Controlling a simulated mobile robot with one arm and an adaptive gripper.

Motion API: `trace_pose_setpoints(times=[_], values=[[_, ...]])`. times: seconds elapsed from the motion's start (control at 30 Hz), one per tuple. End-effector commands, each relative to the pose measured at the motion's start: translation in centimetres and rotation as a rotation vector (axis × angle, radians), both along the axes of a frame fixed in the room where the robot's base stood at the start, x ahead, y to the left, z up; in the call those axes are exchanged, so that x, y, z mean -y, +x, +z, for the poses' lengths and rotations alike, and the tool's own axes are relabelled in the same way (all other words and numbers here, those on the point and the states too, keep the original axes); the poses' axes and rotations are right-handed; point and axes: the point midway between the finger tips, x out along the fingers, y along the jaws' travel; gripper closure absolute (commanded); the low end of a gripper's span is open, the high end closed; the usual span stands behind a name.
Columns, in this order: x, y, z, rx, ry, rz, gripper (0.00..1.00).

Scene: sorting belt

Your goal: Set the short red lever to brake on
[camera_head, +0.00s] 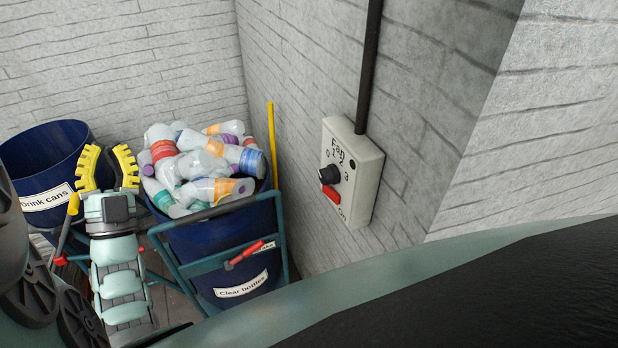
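A short red lever (246,254) sits on the front frame of the trolley (190,271) that holds the clear bottles bin. Its red grip slants up to the right from a pivot at its lower left. A small white label (267,246) lies by the grip's upper end; its print is too small to read. My gripper (107,166), with yellow ribbed fingers, is left of the bottles and well apart from the lever. Its fingers are spread with nothing seen between them.
A blue bin of clear bottles (232,237) stands in the trolley. A drink cans bin (45,170) is at the left. A fan control box (352,172) with a black knob and red switch is on the wall. A yellow upright bar (271,145) rises behind the bottles. The belt (480,300) crosses the lower right.

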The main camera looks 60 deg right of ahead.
Motion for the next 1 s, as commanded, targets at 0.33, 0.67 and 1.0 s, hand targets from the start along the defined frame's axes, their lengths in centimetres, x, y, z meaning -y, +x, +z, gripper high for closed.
trace_pose_setpoints(times=[0.33, 0.67, 1.0], values=[[8.2, 2.0, -16.5, -0.168, 0.332, -0.049, 1.00], [13.5, 2.4, -31.1, -0.255, 0.668, -0.044, 1.00], [16.6, 2.3, -45.2, -0.266, 1.014, 0.012, 1.00]])
